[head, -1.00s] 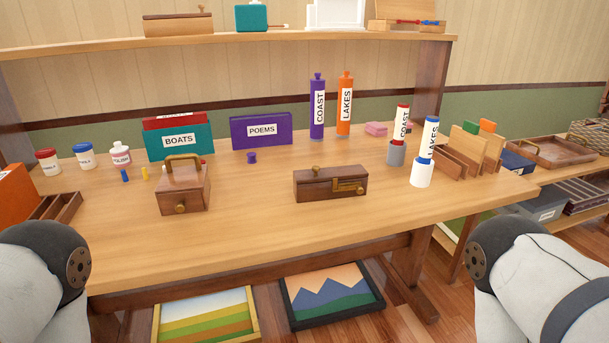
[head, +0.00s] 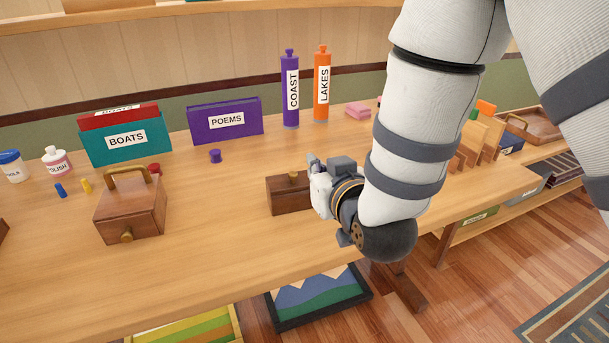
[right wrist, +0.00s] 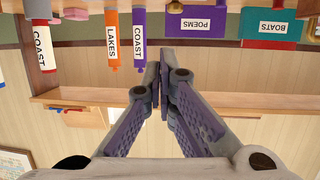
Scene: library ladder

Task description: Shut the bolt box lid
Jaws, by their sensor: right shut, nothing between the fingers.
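The bolt box (head: 287,196) is a small dark wooden box with a brass knob on top, near the middle of the table in the head view. Its right part, where the brass bolt fitting was visible earlier, is hidden behind my right gripper and wrist. I cannot tell exactly how its lid sits. My right gripper (head: 313,162) is over the box's right part, pointing toward the back of the table; contact cannot be told. In the right wrist view, my right gripper (right wrist: 158,62) has its fingers together with nothing between them. My left gripper is out of view.
A wooden box with a brass handle (head: 130,208) stands to the left. Behind are a teal BOATS holder (head: 126,140), a purple POEMS holder (head: 226,121), a purple stopper (head: 215,156), and COAST (head: 290,90) and LAKES (head: 322,88) tubes. The table front is clear.

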